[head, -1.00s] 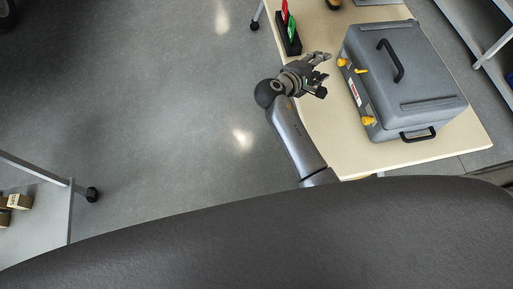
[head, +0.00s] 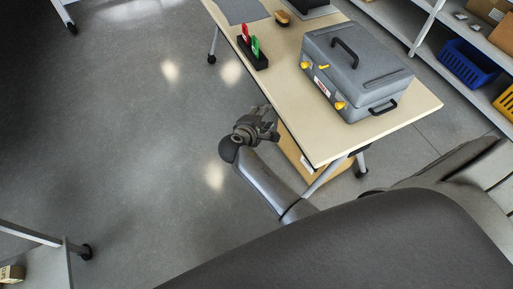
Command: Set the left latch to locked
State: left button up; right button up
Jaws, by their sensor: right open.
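The grey case (head: 365,62) sits closed on the table, with a black handle on its lid. Its front side carries yellow latches. The near latch (head: 340,105) is close to the front lower corner. The exact latch positions are too small to tell. My right gripper (head: 268,124) is open and empty, off the table's left edge and apart from the case. My left gripper is not in view.
The table (head: 290,100) also holds a black stand (head: 252,55) with a red and a green item, and a brown brush-like object (head: 283,19). A cardboard box (head: 293,150) is under the table. Shelves with a blue bin (head: 468,62) stand right.

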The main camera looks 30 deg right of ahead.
jog(key=s+a+f+y+p, duration=0.1)
jog(key=s+a+f+y, duration=0.1)
jog(key=f, duration=0.7)
jog(key=shift+s+a+g+y, duration=0.3)
jog(key=shift+s+a, duration=0.15)
jog(key=shift+s, duration=0.55)
jog(key=shift+f, duration=0.1)
jog(key=s+a+f+m+g+y, duration=0.1)
jog(key=s+a+f+g+y, duration=0.15)
jog(key=s+f, duration=0.7)
jog(key=s+a+f+m+g+y, duration=0.1)
jog(key=s+a+f+y, duration=0.15)
jog(key=s+f, duration=0.75)
jog(key=s+f+m+g+y, duration=0.1)
jog(key=s+f+m, duration=0.2)
jog(key=s, duration=0.8)
jog(key=s+d+f+m+g+y, duration=0.1)
jog(key=s+f+m, duration=0.3)
jog(key=s, duration=0.8)
notch_tip(320, 180, down, 2)
jog(key=shift+d+f, duration=0.1)
jog(key=shift+d, duration=0.2)
jog(key=shift+g, duration=0.25)
jog(key=shift+c, duration=0.4)
jog(key=shift+c, duration=0.5)
